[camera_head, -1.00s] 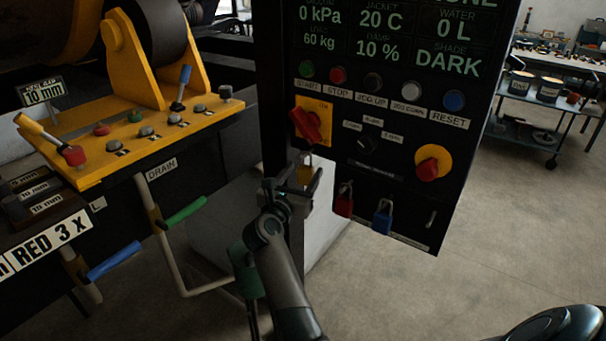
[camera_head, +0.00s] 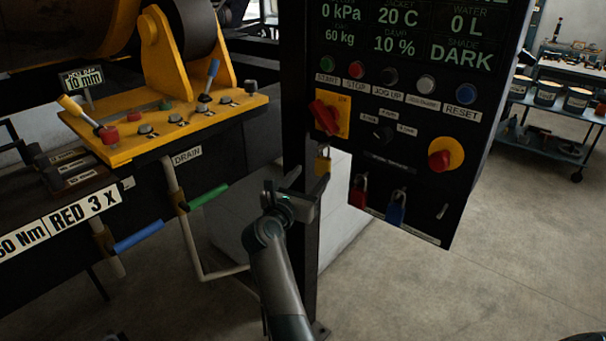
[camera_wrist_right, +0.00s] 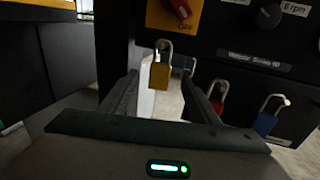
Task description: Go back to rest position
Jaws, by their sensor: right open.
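My right gripper (camera_head: 306,184) is open in front of the lower left edge of the black control panel (camera_head: 410,160). In the right wrist view its two fingers (camera_wrist_right: 160,92) stand apart with nothing held between them. A yellow padlock (camera_wrist_right: 159,74) hangs below the red-and-yellow switch (camera_head: 327,116), beyond the fingers and in line with the gap. It also shows in the head view (camera_head: 323,163), just above the gripper. I cannot tell the exact distance from fingers to padlock. My left gripper is not in view.
A red padlock (camera_head: 358,192) and a blue padlock (camera_head: 396,208) hang on the panel's lower part. A yellow lever console (camera_head: 165,128) stands at left, with green (camera_head: 208,196) and blue (camera_head: 138,236) pipe handles below. A cart (camera_head: 552,118) stands at right. Floor right of the panel is clear.

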